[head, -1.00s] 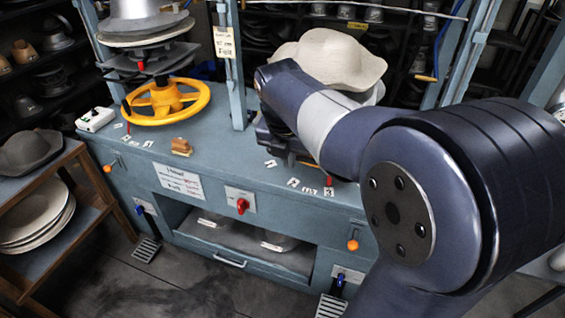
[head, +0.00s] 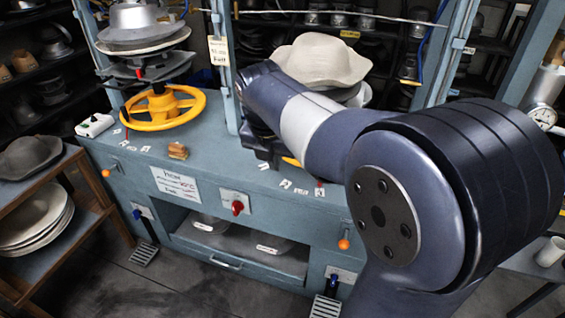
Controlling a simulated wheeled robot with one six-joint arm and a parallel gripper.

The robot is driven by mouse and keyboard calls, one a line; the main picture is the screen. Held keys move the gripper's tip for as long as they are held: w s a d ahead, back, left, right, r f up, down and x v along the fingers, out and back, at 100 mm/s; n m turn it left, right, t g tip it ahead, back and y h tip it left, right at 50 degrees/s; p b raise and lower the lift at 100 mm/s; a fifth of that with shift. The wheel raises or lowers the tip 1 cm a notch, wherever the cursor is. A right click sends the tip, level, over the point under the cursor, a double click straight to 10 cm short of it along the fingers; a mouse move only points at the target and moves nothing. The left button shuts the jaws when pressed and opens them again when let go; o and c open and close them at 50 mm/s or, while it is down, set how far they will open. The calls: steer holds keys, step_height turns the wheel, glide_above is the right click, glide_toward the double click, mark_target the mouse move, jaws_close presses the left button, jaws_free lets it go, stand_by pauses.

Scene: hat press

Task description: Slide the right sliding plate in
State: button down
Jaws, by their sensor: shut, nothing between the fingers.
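The right sliding plate is not clearly visible; my arm covers the space below the right hat. A cream felt hat (head: 320,60) sits on the right press's form, behind my arm. A yellow part (head: 291,161) of the right station shows just under my arm. My gripper (head: 265,150) is a dark shape at the arm's far end, beside the right station and above the bench top. It is shut with nothing held, and its fingertips are mostly hidden. The left station shows its dark plate (head: 150,68) with a red tip, under a grey form.
A blue-grey upright (head: 222,70) with a tag stands just left of my gripper. The yellow handwheel (head: 163,106) is farther left. The bench (head: 215,155) carries a small brown block (head: 178,151) and white labels. A gauge (head: 543,116) is at far right.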

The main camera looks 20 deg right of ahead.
steer(key=w+v, duration=0.1)
steer(key=v, duration=0.5)
steer(key=s+d+f+m+h+b, duration=0.2)
steer(key=f+h+b, duration=0.2)
steer(key=f+h, duration=0.15)
steer(key=s+d+f+m+h+b, duration=0.1)
steer(key=s+f+h+b, duration=0.1)
steer(key=f+h+b, duration=0.3)
steer(key=w+a+f+n+t+b, duration=0.1)
steer(key=a+f+n+t+b, duration=0.25)
steer(key=a+t, duration=0.75)
steer(key=w+d+r+t+p, duration=0.1)
steer(key=w+d+r+t, duration=0.2)
steer(key=w+d, duration=0.7)
steer(key=shift+w+d, duration=0.35)
steer(key=shift+w, duration=0.35)
steer(key=shift+r+m+y, duration=0.1)
steer(key=shift+m+y, duration=0.15)
